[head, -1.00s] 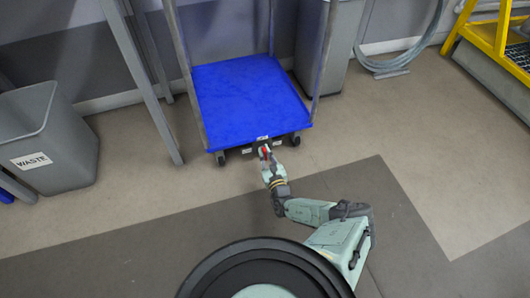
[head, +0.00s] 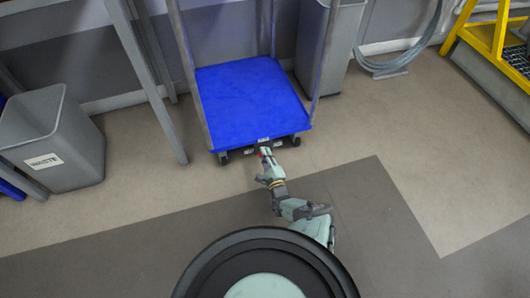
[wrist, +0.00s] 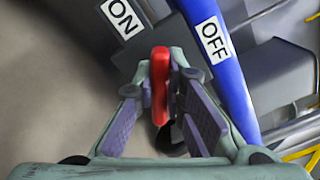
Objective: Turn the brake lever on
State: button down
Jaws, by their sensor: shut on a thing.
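The red brake lever (wrist: 160,85) shows in the wrist view, between the fingertips of my gripper (wrist: 160,75). The gripper is shut on the lever. An ON label (wrist: 122,17) lies to the upper left of the lever and an OFF label (wrist: 213,40) to its upper right. In the head view, my gripper (head: 263,152) is at the front edge of the cart with the blue deck (head: 250,95). Only a small bit of red shows there. Part of the lever is hidden by the fingers.
A grey waste bin (head: 60,140) stands on the left, near a grey table leg (head: 145,80). Yellow steps (head: 490,40) are at the upper right. The floor right of the cart is clear.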

jog(key=n, duration=0.3)
jog(key=n+p, duration=0.1)
jog(key=n, duration=0.2)
jog(key=shift+a+f, duration=0.1)
jog(key=shift+f, duration=0.1)
jog(key=shift+n, duration=0.3)
jog(key=c, duration=1.6)
grip_release()
jog(key=shift+c, duration=0.2)
jog(key=shift+s, duration=0.1)
jog(key=v, duration=1.2)
